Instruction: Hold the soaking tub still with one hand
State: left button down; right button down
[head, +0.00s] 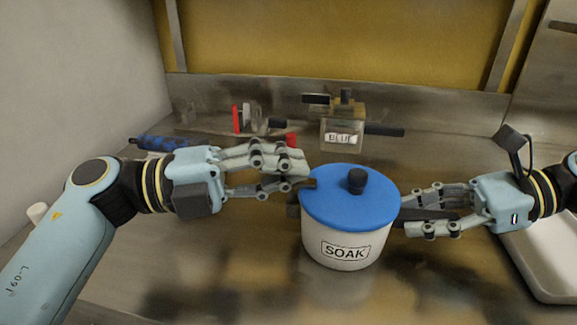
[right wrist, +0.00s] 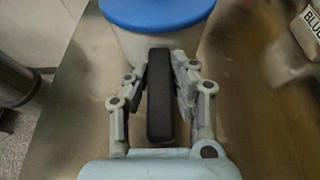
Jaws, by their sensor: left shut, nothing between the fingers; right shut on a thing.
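The soaking tub (head: 315,240) is a white pot labelled SOAK, standing upright on the metal worktop. Its blue lid (head: 330,205) with a black knob (head: 357,181) is on. My right gripper (head: 408,212) is shut on the tub's black right handle (head: 432,214). In the right wrist view the handle (right wrist: 160,100) lies between the two fingers, with the tub wall (right wrist: 150,45) just beyond.
Red, white and dark items (head: 245,118) and a blue roll-shaped thing (head: 155,143) lie at the back left. A pale tray (head: 548,285) sits at the right edge. The worktop in front is clear.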

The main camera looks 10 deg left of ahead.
pick_arm(q)
jog(key=shift+a+t+h, duration=0.3)
jog(key=shift+a+f+n+t+h, duration=0.25)
jog(key=shift+a+h, duration=0.2)
jog(key=shift+a, duration=0.25)
jog(key=shift+a+f+n+t+h, duration=0.15)
jog(key=shift+a+f+n+h, duration=0.15)
jog(key=shift+a+h, duration=0.3)
jog(key=shift+a+f+n+t+h, duration=0.25)
jog(key=shift+a+h, duration=0.1)
jog(key=shift+a, duration=0.4)
notch_tip(320, 180, up, 10)
dwell(0.4)
